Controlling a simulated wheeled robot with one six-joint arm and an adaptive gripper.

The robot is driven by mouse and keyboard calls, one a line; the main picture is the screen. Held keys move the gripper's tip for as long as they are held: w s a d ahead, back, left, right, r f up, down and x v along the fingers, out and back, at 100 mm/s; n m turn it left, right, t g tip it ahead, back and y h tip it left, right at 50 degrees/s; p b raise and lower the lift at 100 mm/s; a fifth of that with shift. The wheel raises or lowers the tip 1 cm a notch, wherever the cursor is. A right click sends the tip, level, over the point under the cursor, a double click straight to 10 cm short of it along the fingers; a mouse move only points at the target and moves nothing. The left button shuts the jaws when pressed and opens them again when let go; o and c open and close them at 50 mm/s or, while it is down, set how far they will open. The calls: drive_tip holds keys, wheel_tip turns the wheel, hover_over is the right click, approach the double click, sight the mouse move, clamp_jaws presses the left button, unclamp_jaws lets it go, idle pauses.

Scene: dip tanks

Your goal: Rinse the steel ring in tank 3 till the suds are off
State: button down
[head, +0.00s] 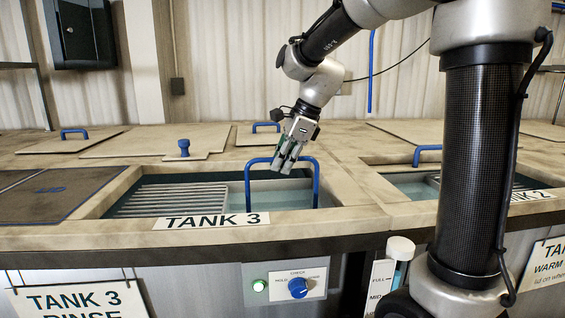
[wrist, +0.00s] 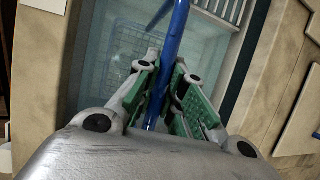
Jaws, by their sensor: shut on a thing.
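Tank 3 (head: 128,193) is open in the head view, with water and a pale slatted rack (head: 170,200) at its left. A tall blue handle (head: 316,185) rises out of the water at its right side. My gripper (head: 286,164) is shut on the top bar of this handle. In the wrist view the blue handle (wrist: 165,60) passes between my green-padded fingers (wrist: 172,100). A pale mesh basket (wrist: 108,48) shows below through the water. I cannot make out the steel ring or any suds in either view.
Tank 2 (head: 405,188) stands open to the right with water and its own blue handle (head: 427,150). A dark cover (head: 50,193) lies at left; lids with blue handles are behind.

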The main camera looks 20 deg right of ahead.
drive_tip(key=shift+w+a, duration=0.2)
drive_tip(key=shift+a, duration=0.75)
drive_tip(key=shift+w+a, duration=0.2)
drive_tip(key=shift+a, duration=0.75)
drive_tip(key=shift+s+d, duration=0.25)
drive_tip(key=shift+d, duration=0.8)
wheel_tip(320, 180, up, 22)
drive_tip(key=shift+r, duration=0.15)
